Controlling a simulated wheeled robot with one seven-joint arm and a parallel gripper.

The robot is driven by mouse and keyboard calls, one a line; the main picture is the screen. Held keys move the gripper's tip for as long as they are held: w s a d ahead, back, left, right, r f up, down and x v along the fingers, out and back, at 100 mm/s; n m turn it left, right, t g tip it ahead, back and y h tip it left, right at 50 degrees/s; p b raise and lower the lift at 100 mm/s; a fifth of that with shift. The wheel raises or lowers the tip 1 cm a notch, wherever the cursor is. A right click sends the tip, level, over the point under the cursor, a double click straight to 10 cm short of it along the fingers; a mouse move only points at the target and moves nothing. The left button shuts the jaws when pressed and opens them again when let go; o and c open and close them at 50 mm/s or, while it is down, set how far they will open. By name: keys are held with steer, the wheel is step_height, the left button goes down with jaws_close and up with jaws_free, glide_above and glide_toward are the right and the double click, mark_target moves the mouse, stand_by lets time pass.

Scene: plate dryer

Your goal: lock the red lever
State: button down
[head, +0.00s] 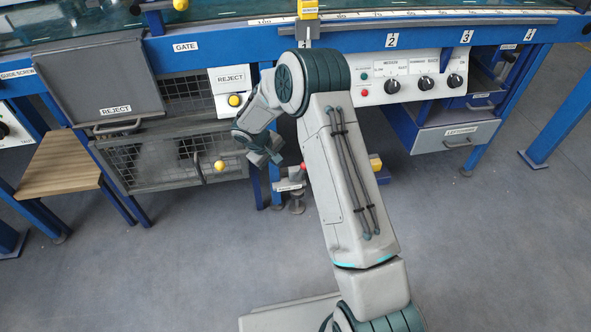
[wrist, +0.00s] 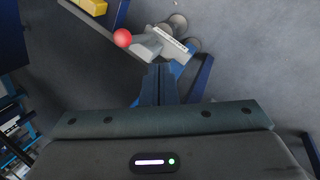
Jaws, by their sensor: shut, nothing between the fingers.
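The red lever shows in the wrist view as a red ball knob (wrist: 122,38) on a grey arm beside a grey bracket with a white label (wrist: 172,40). In the head view the red knob (head: 303,167) peeks out just left of my forearm, above the labelled bracket (head: 288,186). The forearm hides part of this area. My gripper (wrist: 158,84) is shut and empty, its fingertips just short of the bracket and to the right of and below the knob in the wrist view. In the head view my gripper (head: 274,157) is left of the knob. I see no contact.
A mesh reject cage with a yellow-knobbed handle (head: 219,166) stands left of my gripper. A yellow block (wrist: 90,6) lies near the lever. The control panel (head: 405,75) is above right. The floor in front is largely open.

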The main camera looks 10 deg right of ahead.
steer(key=shift+f, duration=0.1)
steer(key=b, duration=0.6)
glide_above(302, 173)
steer(key=s+a, duration=0.2)
steer(key=a, duration=0.1)
step_height(302, 173, down, 8)
steer(key=shift+w+d+f, duration=0.15)
steer(key=shift+f, duration=0.1)
steer(key=shift+d+p, duration=0.15)
steer(key=shift+p, duration=0.25)
steer(key=shift+d+y+p, duration=0.15)
steer(key=shift+y+p, duration=0.2)
steer(key=shift+y, duration=0.25)
